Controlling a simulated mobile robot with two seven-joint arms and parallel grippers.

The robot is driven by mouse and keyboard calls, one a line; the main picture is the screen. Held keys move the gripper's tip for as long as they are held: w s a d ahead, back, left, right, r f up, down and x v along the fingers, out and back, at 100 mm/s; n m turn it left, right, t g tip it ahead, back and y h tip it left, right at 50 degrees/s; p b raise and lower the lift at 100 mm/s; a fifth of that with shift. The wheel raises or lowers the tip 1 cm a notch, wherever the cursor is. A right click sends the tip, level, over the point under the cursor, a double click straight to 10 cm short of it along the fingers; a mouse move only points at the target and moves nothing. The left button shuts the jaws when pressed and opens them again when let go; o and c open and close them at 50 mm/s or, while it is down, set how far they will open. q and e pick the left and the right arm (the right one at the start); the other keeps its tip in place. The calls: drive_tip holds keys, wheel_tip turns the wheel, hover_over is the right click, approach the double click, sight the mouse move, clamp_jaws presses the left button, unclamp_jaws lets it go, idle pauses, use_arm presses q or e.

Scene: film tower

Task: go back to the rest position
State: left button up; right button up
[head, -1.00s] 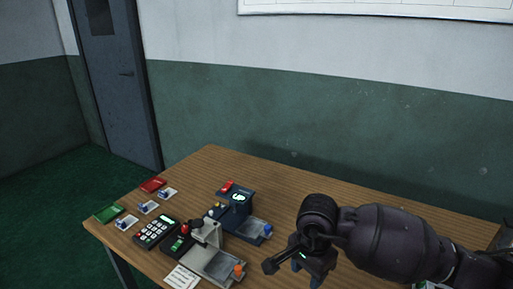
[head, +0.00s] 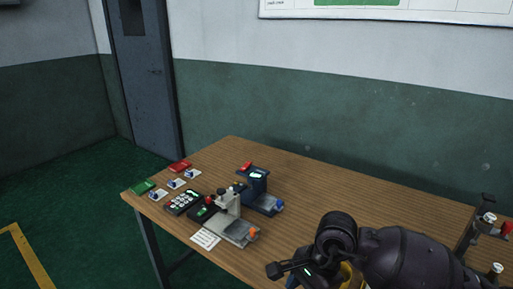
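My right arm comes in from the right edge in the head view, over the near right part of the wooden table. Its dark gripper (head: 308,277) is low in the picture, to the right of the grey device. The fingers are partly cut off by the bottom edge, and I cannot tell whether they are open or shut. A yellow rounded thing (head: 346,273) shows partly behind this arm. My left gripper is not in view.
The wooden table (head: 330,185) carries a grey device (head: 228,208), a dark blue device (head: 256,183), a keypad (head: 184,202), red (head: 180,166) and green (head: 143,187) pads and small cards. A dark stand (head: 487,200) is at the right. The table's back middle is clear.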

drive_tip(key=s+a+r+m+g+y, duration=0.1)
drive_tip(key=s+a+r+m+y, duration=0.25)
drive_tip(key=a+y, duration=0.3)
wheel_tip(320, 180, up, 11)
drive_tip(key=m+t+y, duration=1)
drive_tip(key=m, duration=0.5)
drive_tip(key=w+d+f+m+t+h, duration=0.25)
drive_tip(key=d+m+t+h, duration=0.25)
drive_tip(key=d+m+h, duration=0.6)
drive_tip(key=w+d+f+m+t+h, duration=0.1)
drive_tip(key=d+f+m+t+h, duration=0.35)
drive_tip(key=m, duration=1.15)
drive_tip(key=s+d+f+m+g+h, duration=0.5)
drive_tip(key=s+d+f+m+h, duration=0.1)
drive_tip(key=d+f+m+h, duration=0.1)
drive_tip(key=s+d+f+m+g+y, duration=0.1)
drive_tip(key=s+f+m+g, duration=0.35)
drive_tip(key=s, duration=0.45)
drive_tip(key=s+d+f+m+g+y, duration=0.1)
drive_tip(key=s+f+m+g, duration=0.2)
drive_tip(key=s+f+g, duration=0.35)
drive_tip(key=w+f+n+t, duration=0.1)
drive_tip(key=w+f+t, duration=0.4)
drive_tip(key=f+t, duration=0.2)
drive_tip(key=shift+w+t, duration=0.4)
drive_tip(key=shift+t, duration=0.75)
